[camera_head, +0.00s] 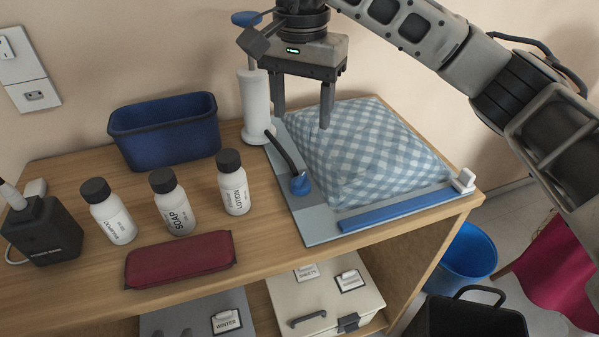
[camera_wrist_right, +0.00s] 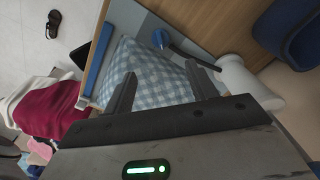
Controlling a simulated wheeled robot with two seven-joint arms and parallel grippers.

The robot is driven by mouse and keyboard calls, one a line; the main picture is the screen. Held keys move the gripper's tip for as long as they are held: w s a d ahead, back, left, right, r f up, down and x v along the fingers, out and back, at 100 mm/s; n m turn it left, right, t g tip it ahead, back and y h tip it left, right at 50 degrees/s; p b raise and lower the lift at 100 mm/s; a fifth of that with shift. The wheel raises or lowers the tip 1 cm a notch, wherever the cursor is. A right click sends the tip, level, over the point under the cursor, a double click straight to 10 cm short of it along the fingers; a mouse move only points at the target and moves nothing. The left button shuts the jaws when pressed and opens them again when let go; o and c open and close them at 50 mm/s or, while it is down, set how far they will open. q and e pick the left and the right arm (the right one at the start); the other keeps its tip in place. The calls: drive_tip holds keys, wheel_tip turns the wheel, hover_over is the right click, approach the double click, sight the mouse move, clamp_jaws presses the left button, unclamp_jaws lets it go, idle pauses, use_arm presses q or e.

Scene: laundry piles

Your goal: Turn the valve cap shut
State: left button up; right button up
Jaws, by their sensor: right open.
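The cap also shows in the right wrist view (camera_wrist_right: 160,39). I cannot tell how far it is turned. A blue checked cloth bundle (camera_head: 365,150) fills the bag. My right gripper (camera_head: 302,116) is open and empty, pointing down above the back left part of the bundle, behind the cap and apart from it. My left gripper is not in view.
A blue strip (camera_head: 395,210) with a white slider (camera_head: 463,181) lies along the bag's front edge. White bottles (camera_head: 174,205), a dark red pouch (camera_head: 180,259), a blue bin (camera_head: 165,135) and a black device (camera_head: 45,230) stand left. The table's right edge is close to the bag.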

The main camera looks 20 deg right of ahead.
sight(301, 178)
wheel_tip(301, 178, down, 14)
drive_tip(key=shift+a+r, duration=0.1)
idle(0.4)
drive_tip(key=c, duration=1)
drive_tip(key=shift+n+b, duration=0.6)
drive_tip(key=shift+b, duration=0.2)
use_arm(q)
drive_tip(key=shift+f, duration=0.25)
use_arm(e)
drive_tip(key=o, duration=1)
